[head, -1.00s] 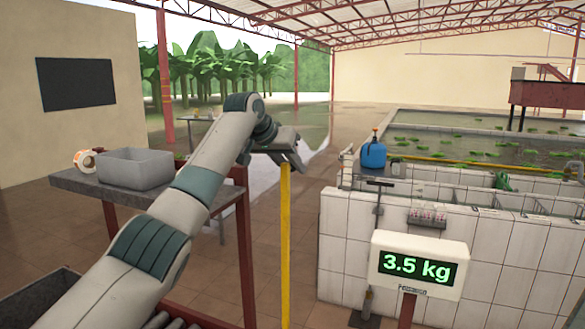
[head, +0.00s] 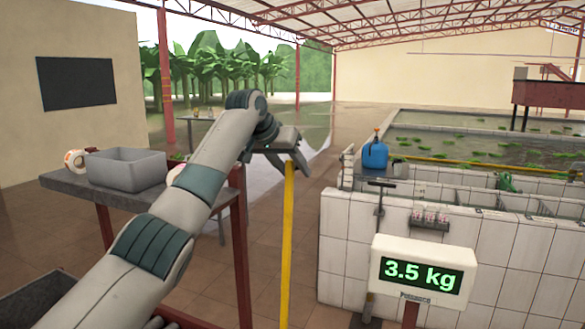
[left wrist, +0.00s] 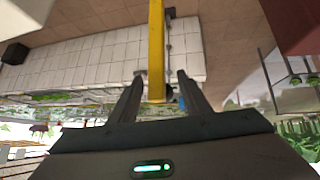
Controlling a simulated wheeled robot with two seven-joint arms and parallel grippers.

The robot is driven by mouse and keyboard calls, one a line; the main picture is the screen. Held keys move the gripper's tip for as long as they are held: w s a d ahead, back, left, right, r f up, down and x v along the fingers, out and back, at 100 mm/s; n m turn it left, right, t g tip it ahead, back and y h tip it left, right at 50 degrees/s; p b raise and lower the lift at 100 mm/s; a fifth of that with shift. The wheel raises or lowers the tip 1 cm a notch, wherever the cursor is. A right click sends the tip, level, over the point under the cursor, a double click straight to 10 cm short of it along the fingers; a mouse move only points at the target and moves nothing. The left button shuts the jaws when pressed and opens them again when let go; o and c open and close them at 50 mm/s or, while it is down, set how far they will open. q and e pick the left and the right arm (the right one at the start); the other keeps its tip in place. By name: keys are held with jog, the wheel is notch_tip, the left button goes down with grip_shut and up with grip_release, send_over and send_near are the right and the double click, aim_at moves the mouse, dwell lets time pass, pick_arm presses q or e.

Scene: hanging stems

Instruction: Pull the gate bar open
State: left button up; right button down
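The gate bar seems to be the yellow upright bar (head: 287,245) in the middle of the head view; its lower end is out of frame. My left gripper (head: 303,168) is at the bar's top end. In the left wrist view the yellow bar (left wrist: 156,50) runs down from the top edge, and its end shows between the two fingers of my left gripper (left wrist: 160,76). The fingers are apart, with a visible gap on each side of the bar. I cannot tell how deep the bar's end sits between them. My right gripper is not in view.
A grey tray (head: 125,168) and a tape roll (head: 75,160) stand on a table (head: 60,182) at left. A scale display (head: 422,271) reading 3.5 kg stands at front right. Behind it are white tiled tanks (head: 450,262) and a blue jug (head: 375,155). Floor is open beyond the bar.

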pick_arm(q)
jog(key=shift+s+r, duration=0.1)
jog(key=shift+r, duration=0.15)
jog(key=shift+b+v, duration=0.55)
jog(key=shift+v, duration=0.2)
jog(key=b+v, duration=0.6)
jog(key=v, duration=0.9)
jog(key=shift+a+r, duration=0.2)
jog(key=shift+s, duration=0.15)
